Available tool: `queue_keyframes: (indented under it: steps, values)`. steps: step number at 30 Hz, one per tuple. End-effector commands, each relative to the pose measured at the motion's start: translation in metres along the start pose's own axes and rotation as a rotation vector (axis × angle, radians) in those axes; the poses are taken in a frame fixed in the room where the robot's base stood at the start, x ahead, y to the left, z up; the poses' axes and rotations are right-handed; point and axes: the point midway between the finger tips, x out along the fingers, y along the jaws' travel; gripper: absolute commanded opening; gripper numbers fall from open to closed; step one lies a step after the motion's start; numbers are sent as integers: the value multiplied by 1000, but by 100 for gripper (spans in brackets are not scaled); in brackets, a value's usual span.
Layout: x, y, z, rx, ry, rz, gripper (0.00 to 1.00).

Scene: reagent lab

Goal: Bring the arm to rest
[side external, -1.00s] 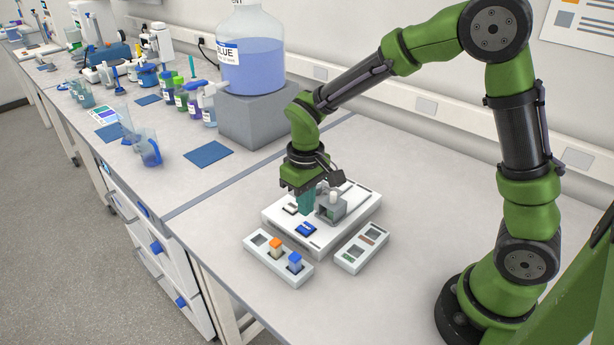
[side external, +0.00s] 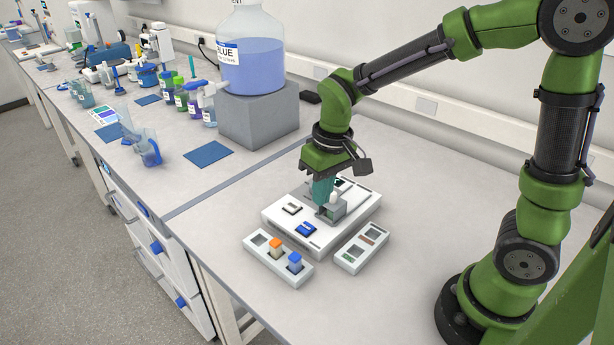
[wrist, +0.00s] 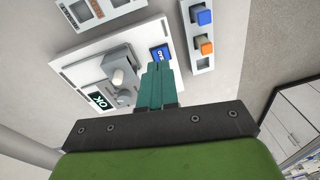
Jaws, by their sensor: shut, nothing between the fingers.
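My gripper (side external: 322,190) is above the white device (side external: 275,229) on the bench, its teal fingers together with nothing between them. In the wrist view the closed fingers (wrist: 156,80) point toward the device (wrist: 83,76), next to its blue key (wrist: 160,53). The device carries a grey block with a pale knob (wrist: 118,77) and a dark panel reading OK (wrist: 98,98). In the side view the fingers partly cover the grey block (side external: 334,208). I cannot tell whether the fingertips touch anything.
A large bottle of blue liquid (side external: 252,65) sits on a grey block behind. Bench to the right is clear.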

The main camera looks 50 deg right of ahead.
Motion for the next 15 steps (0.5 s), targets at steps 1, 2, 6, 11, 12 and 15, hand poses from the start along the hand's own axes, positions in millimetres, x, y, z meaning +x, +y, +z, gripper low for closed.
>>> queue_keyframes:
  steps: [1,2,6,11,12,15]
  values:
    - [-17,4,10,30,49,-24,0]
    - [-25,5,16,46,74,-39,0]
    - [-58,13,45,121,197,-106,0]
    - [-86,21,74,184,338,-175,0]
    - [-91,23,79,195,369,-189,0]
    - [-102,26,89,211,433,-213,0]
